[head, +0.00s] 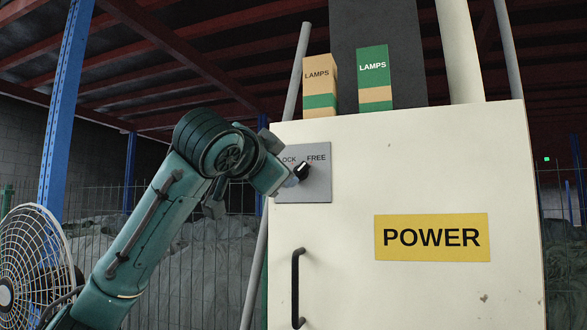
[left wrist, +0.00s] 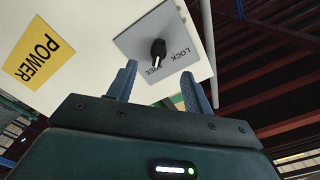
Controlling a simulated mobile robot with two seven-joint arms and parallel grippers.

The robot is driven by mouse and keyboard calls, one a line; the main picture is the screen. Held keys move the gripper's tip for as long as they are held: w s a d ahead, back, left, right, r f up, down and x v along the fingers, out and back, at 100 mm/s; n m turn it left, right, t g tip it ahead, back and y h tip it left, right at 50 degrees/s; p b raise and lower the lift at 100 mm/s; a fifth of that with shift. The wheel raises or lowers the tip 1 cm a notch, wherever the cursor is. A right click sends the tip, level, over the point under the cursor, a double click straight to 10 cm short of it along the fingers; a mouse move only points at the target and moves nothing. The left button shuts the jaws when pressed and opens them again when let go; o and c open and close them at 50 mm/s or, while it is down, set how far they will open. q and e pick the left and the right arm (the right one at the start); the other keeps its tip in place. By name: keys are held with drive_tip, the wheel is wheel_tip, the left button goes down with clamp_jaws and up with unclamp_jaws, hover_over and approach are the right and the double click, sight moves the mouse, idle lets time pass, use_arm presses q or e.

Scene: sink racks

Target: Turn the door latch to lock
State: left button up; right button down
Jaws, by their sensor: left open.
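The door latch is a black knob (head: 302,172) on a grey plate (head: 318,188) marked LOCK and FREE, on a pale cabinet door (head: 400,170). Its pointer is turned toward FREE. My left gripper (head: 278,165) is beside the knob at the plate's left, covering part of the word LOCK. In the left wrist view, the left gripper (left wrist: 159,84) is open and empty. The knob (left wrist: 157,50) shows upside down just beyond its two blue fingers, about in line with the gap; I see no contact. My right gripper is not in view.
A black door handle (head: 296,288) is below the plate, and a yellow POWER sign (head: 431,237) is to the right. Two LAMPS boxes (head: 319,84) (head: 374,78) stand on the cabinet. A fan (head: 35,260) and a blue post (head: 66,100) are at the left.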

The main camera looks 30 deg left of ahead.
sight(300, 172)
use_arm(q)
drive_tip(key=p+x, duration=0.2)
drive_tip(key=x, duration=0.6)
drive_tip(key=shift+w, duration=0.15)
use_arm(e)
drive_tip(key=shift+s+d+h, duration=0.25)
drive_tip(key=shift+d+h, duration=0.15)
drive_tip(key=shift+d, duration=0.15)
use_arm(q)
drive_tip(key=shift+d, duration=0.1)
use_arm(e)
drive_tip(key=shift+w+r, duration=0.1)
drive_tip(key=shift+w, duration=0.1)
use_arm(q)
drive_tip(key=shift+c, duration=0.9)
drive_tip(key=c, duration=0.8)
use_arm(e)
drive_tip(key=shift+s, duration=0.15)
